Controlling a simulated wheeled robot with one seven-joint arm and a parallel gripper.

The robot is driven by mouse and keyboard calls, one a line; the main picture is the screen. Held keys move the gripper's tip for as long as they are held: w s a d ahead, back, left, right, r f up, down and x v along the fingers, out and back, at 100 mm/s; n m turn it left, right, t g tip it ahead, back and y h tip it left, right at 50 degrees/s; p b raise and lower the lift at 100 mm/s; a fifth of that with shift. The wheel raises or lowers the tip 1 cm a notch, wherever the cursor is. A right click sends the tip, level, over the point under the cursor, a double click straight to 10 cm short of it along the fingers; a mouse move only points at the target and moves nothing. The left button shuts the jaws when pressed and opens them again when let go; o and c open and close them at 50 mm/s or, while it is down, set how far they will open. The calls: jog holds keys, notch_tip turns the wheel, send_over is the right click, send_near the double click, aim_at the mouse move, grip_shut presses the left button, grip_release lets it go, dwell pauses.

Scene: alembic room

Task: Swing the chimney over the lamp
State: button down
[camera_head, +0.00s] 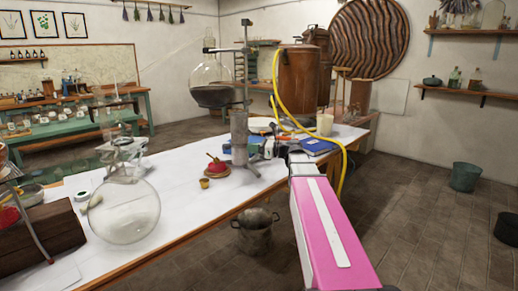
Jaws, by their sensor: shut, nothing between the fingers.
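A small red object (217,168), possibly the lamp, sits on the white table left of the stand's foot. The cylinder is beside the red object, not above it. My gripper (284,148) is at the far end of my pink arm, right of the stand and apart from the cylinder in the picture. It is shut and empty. Its fingers are small and hard to make out.
A dark-bottomed round flask (212,80) is held high on the stand. A large clear flask (125,212) stands front left on the table. A copper vessel (302,78) with a yellow hose (345,172) is behind. A metal pot (255,236) is below the table edge.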

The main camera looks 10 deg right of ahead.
aim_at(235, 148)
jog(key=a+m+t+h, duration=0.1)
jog(key=a+t, duration=0.1)
jog(key=a+m+t+h, duration=0.1)
jog(key=a+m+t, duration=0.1)
jog(key=w+a+m+t+h, duration=0.1)
jog(key=a+t, duration=0.1)
jog(key=a, duration=0.1)
jog(key=shift+m+h, duration=0.3)
jog(key=w+a+m+t+h, duration=0.4)
jog(key=w+a+h, duration=0.2)
jog(key=w+a, duration=0.2)
jog(key=shift+m+t, duration=0.3)
jog(key=shift+m, duration=0.1)
jog(key=shift+w, duration=0.2)
jog(key=shift+s, duration=0.1)
